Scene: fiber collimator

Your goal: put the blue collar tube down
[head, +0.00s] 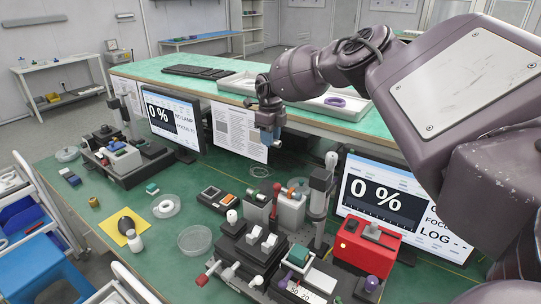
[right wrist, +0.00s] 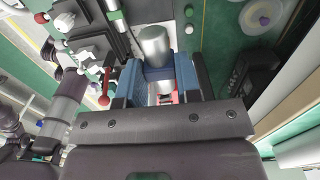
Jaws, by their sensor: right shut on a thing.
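My right gripper (head: 268,122) hangs above the far edge of the green bench, in front of the printed sheet. In the right wrist view its blue-padded jaws (right wrist: 160,82) are shut on a silver-grey tube (right wrist: 154,45), whose rounded end sticks out past the fingertips. The tube is clear of the bench. My left gripper is in neither view.
Below and around stand a black optical setup (head: 255,248) with knobs and posts, a red box (head: 366,247) and a right monitor (head: 384,200). A clear round dish (head: 195,239) and a white ring (head: 166,206) lie to the left. Bare green bench shows between them.

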